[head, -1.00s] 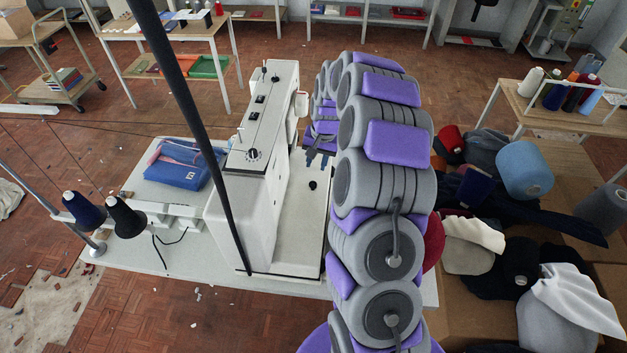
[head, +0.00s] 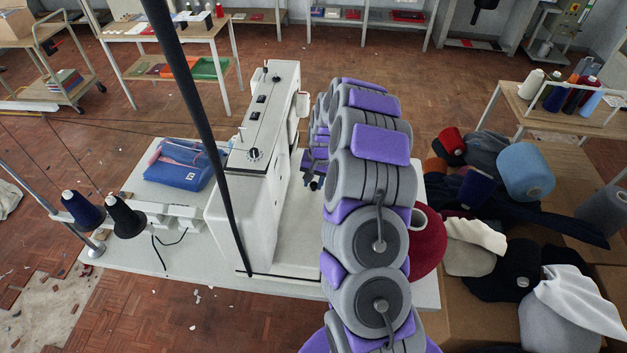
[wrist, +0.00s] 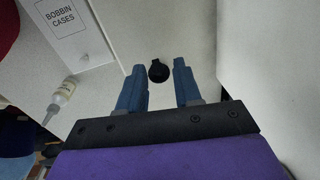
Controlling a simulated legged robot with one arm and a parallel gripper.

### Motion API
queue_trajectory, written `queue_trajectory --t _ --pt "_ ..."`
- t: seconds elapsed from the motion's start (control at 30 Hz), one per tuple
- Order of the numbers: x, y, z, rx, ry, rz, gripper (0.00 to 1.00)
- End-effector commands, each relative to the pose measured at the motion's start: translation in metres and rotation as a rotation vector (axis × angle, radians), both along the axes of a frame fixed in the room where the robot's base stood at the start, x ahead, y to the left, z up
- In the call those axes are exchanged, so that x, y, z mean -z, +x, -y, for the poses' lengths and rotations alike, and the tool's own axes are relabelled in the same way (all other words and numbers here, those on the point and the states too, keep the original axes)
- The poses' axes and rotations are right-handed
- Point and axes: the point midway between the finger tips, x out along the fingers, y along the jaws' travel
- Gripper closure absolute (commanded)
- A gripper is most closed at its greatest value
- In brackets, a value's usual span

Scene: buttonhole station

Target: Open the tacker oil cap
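The tacker is the white sewing machine (head: 262,180) standing on a pale table in the head view. In the wrist view a small round black cap (wrist: 158,71) sits on a white surface, a little beyond and between my fingertips. My gripper (wrist: 157,72) has its two blue fingers spread apart, with nothing held between them. The cap appears apart from both fingers. In the head view my gripper (head: 313,178) is small beside the machine, partly behind my own arm, and the cap is hidden there.
The wrist view shows a white box labelled "BOBBIN CASES" (wrist: 68,22) and a small bottle (wrist: 62,98) at left, and a pale wall-like surface (wrist: 270,60) close at right. Thread cones (head: 125,215) stand left of the machine. A blue pouch (head: 180,170) lies behind them.

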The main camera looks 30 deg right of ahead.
Motion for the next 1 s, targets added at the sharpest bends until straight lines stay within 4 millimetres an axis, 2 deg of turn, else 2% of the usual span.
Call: queue_trajectory --t 0.03,0.3,1.0 --pt "-0.0002 0.0006 -0.0001 0.000 0.000 0.001 0.75" --pt "-0.0003 0.0018 0.0005 0.002 -0.002 0.004 1.00" --pt "-0.0007 0.0015 -0.0001 0.002 -0.009 0.017 1.00"
